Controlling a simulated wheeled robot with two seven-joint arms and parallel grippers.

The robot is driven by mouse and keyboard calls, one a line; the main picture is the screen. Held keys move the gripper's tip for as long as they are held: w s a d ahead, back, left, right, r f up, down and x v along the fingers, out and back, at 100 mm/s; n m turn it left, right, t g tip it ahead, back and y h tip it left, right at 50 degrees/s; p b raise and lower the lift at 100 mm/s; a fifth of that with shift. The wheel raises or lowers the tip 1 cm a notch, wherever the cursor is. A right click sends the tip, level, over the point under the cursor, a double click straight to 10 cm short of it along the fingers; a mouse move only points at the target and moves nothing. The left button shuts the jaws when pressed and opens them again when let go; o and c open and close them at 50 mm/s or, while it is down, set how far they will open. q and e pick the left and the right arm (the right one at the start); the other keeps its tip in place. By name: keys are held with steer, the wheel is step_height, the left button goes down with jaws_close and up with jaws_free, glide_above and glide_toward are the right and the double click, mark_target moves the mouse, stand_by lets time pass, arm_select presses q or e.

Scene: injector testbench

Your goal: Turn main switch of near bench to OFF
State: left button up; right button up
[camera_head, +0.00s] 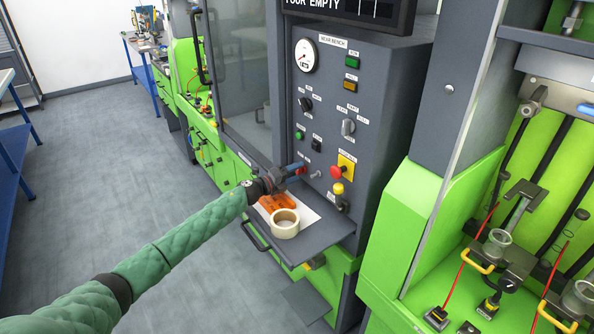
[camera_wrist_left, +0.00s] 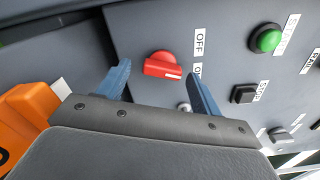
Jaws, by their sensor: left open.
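The main switch is a red knob (camera_wrist_left: 160,67) with a white pointer mark, on the dark grey panel of the near bench, in the left wrist view. A label reading OFF (camera_wrist_left: 199,42) is beside it, with a second, partly covered label starting with O below that. The white mark points toward this second label's side. My left gripper (camera_wrist_left: 160,76) is open, its blue fingers on either side of the knob; contact cannot be told. In the head view the left gripper (camera_head: 298,167) is at the panel's lower left and hides the knob.
Right of the gripper are a red mushroom button (camera_head: 336,173) and a yellow-topped part (camera_head: 338,189). A green button (camera_wrist_left: 267,40) and a black one (camera_wrist_left: 242,94) are nearby.

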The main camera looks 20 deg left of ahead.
arm_select(q)
steer(key=shift+w+d, duration=0.4)
arm_select(e)
steer(key=shift+s+d+f, duration=0.2)
steer(key=shift+s+f, duration=0.1)
steer(key=shift+f, duration=0.1)
